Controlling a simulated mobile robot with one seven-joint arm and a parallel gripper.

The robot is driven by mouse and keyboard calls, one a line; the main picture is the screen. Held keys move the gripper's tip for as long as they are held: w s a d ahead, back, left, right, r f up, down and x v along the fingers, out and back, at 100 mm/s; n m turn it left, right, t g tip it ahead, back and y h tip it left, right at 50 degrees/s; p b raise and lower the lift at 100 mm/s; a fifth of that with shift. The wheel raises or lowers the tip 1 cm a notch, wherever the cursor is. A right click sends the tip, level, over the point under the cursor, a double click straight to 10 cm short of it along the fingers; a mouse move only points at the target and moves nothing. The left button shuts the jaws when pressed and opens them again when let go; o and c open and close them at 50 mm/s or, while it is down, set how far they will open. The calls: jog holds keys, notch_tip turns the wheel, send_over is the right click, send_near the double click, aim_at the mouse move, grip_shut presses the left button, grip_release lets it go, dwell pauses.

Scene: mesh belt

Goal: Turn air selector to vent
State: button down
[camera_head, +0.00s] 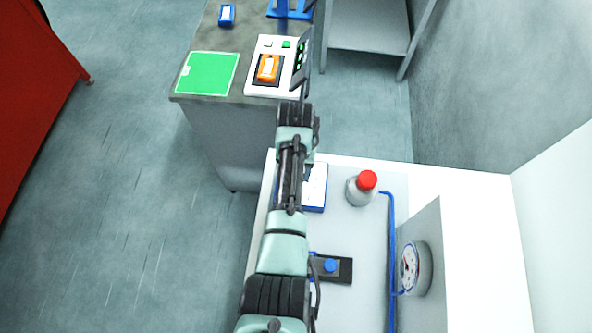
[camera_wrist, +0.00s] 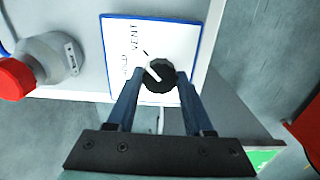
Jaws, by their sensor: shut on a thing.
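The air selector is a round black knob (camera_wrist: 160,77) with a white pointer, on a white panel with a blue border (camera_wrist: 174,28). The words VENT (camera_wrist: 134,38) and a partly hidden second label ending in LD (camera_wrist: 126,68) are printed sideways beside it. The pointer is tilted up and left in the wrist view, roughly between the two labels. My gripper (camera_wrist: 160,80) is shut on the knob, one finger on each side. In the head view my arm covers much of the panel (camera_head: 316,187), and the knob is hidden.
A blue knob on a black plate (camera_head: 331,266), a blue tube (camera_head: 392,240) and a round gauge (camera_head: 415,268) are nearby.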

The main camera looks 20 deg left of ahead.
jog(key=shift+c, duration=1.4)
grip_release()
notch_tip(320, 180, up, 13)
jog(key=b, duration=0.1)
jog(key=shift+b, duration=0.35)
